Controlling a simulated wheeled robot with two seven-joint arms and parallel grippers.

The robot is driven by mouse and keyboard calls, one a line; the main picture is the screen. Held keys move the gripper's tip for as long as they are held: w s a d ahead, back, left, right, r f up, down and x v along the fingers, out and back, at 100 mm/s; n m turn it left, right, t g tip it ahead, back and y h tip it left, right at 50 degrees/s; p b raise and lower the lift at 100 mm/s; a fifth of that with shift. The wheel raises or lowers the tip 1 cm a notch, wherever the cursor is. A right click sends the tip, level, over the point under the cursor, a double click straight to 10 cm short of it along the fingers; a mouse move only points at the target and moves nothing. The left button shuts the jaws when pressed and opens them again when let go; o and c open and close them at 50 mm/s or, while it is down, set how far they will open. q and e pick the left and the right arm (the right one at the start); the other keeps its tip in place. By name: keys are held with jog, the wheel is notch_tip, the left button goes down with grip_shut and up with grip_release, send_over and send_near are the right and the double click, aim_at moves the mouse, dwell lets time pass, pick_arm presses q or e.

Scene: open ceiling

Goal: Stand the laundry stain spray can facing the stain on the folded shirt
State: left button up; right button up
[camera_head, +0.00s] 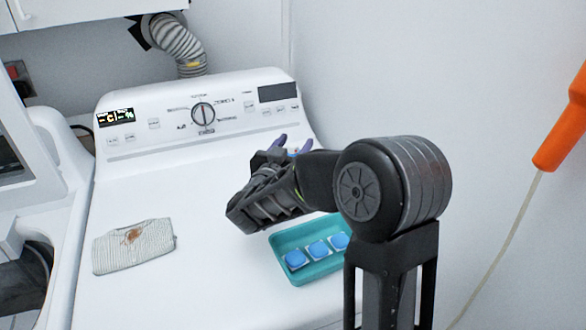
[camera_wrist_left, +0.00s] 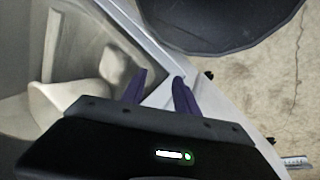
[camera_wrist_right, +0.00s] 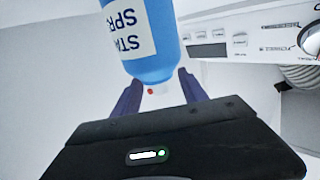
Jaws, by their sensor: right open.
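The folded striped shirt (camera_head: 110,256) lies on the white machine top at the left, with a brown stain (camera_head: 133,234) near its upper edge. The blue stain spray can (camera_wrist_right: 154,64) with a white lettered label fills the upper middle of the right wrist view. Its white nozzle with a red dot is between my right gripper's fingers. My right gripper (camera_wrist_right: 158,76) is open around the can's nozzle end. In the head view my right gripper (camera_head: 293,142) hides nearly all of the can. My left gripper (camera_wrist_left: 160,74) is open and empty, away from the shirt.
A teal tray (camera_head: 299,277) with several blue-and-white blocks sits right of the shirt, partly behind my right arm. The control panel (camera_head: 203,115) rises at the back. The top between shirt and tray is clear. An orange handle (camera_head: 563,125) hangs far right.

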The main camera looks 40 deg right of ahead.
jog(key=shift+x, duration=1.15)
jog(key=shift+c, duration=0.3)
grip_shut()
